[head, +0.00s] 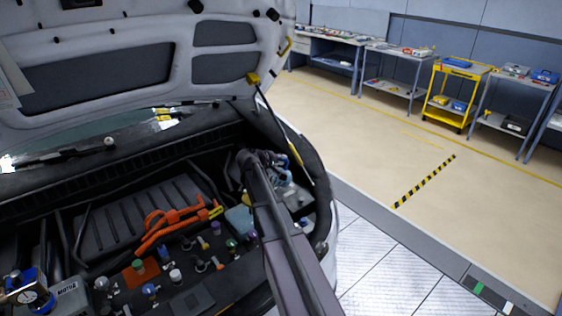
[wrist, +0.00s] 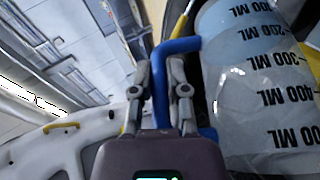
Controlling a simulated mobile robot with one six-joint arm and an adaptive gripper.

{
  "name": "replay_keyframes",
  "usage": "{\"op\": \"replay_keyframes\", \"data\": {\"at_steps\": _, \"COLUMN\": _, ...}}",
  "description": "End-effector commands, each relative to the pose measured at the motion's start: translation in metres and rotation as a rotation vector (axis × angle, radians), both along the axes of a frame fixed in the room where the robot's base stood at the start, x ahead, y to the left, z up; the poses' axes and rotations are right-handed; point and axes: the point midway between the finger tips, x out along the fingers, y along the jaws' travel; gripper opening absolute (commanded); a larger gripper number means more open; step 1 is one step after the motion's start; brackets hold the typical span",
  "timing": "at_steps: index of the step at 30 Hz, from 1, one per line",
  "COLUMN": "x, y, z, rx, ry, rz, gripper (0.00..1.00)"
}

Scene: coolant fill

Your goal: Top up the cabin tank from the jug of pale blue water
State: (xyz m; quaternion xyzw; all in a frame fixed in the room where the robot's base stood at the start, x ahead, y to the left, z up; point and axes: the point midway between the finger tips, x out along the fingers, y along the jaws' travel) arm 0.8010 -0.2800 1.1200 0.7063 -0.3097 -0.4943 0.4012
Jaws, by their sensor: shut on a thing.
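In the wrist view, my gripper (wrist: 160,92) is shut on the blue handle (wrist: 178,46) of a clear jug (wrist: 225,80). The jug has black millilitre marks that appear upside down in this picture. In the head view, my arm reaches over the right side of the engine bay and mostly hides the jug and my gripper. A pale blue-green translucent tank (head: 239,218) sits just left of my arm. I cannot tell which tank is the cabin tank.
The bonnet (head: 130,65) is open, held by a prop rod (head: 277,122) close to my arm. Orange cables (head: 172,222) and several coloured caps fill the bay on the left. Workbenches and a yellow cart (head: 452,92) stand far back. The floor between is clear.

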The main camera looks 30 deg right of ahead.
Motion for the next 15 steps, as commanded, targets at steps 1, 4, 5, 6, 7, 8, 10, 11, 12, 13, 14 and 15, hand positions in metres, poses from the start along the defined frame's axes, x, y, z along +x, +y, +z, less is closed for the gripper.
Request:
{"op": "replay_keyframes", "data": {"at_steps": 1, "x": 0.0000, "y": -0.0003, "z": 0.0003, "rx": 0.001, "ry": -0.001, "rz": 0.000, "gripper": 0.00}}
{"op": "replay_keyframes", "data": {"at_steps": 4, "x": -0.0001, "y": -0.0009, "z": 0.0004, "rx": 0.011, "ry": -0.002, "rz": 0.000, "gripper": 0.00}}
{"op": "replay_keyframes", "data": {"at_steps": 5, "x": -0.0001, "y": -0.0011, "z": 0.0004, "rx": 0.016, "ry": -0.002, "rz": 0.000, "gripper": 0.00}}
{"op": "replay_keyframes", "data": {"at_steps": 6, "x": -0.0001, "y": -0.0016, "z": 0.0004, "rx": 0.024, "ry": -0.002, "rz": -0.001, "gripper": 0.00}}
{"op": "replay_keyframes", "data": {"at_steps": 7, "x": -0.0001, "y": -0.0021, "z": 0.0004, "rx": 0.030, "ry": -0.002, "rz": -0.001, "gripper": 0.00}}
{"op": "replay_keyframes", "data": {"at_steps": 8, "x": -0.0003, "y": -0.0026, "z": 0.0004, "rx": 0.039, "ry": -0.003, "rz": -0.001, "gripper": 0.00}}
{"op": "replay_keyframes", "data": {"at_steps": 10, "x": -0.0004, "y": -0.0038, "z": 0.0000, "rx": 0.062, "ry": -0.005, "rz": -0.001, "gripper": 0.00}}
{"op": "replay_keyframes", "data": {"at_steps": 11, "x": -0.0005, "y": -0.0042, "z": -0.0001, "rx": 0.073, "ry": -0.005, "rz": -0.001, "gripper": 0.00}}
{"op": "replay_keyframes", "data": {"at_steps": 12, "x": -0.0005, "y": -0.0050, "z": -0.0003, "rx": 0.091, "ry": -0.006, "rz": -0.002, "gripper": 0.00}}
{"op": "replay_keyframes", "data": {"at_steps": 13, "x": -0.0005, "y": -0.0054, "z": -0.0005, "rx": 0.105, "ry": -0.008, "rz": -0.001, "gripper": 0.00}}
{"op": "replay_keyframes", "data": {"at_steps": 14, "x": -0.0005, "y": -0.0060, "z": -0.0011, "rx": 0.119, "ry": -0.009, "rz": -0.002, "gripper": 0.00}}
{"op": "replay_keyframes", "data": {"at_steps": 15, "x": -0.0005, "y": -0.0068, "z": -0.0020, "rx": 0.141, "ry": -0.011, "rz": -0.002, "gripper": 0.00}}
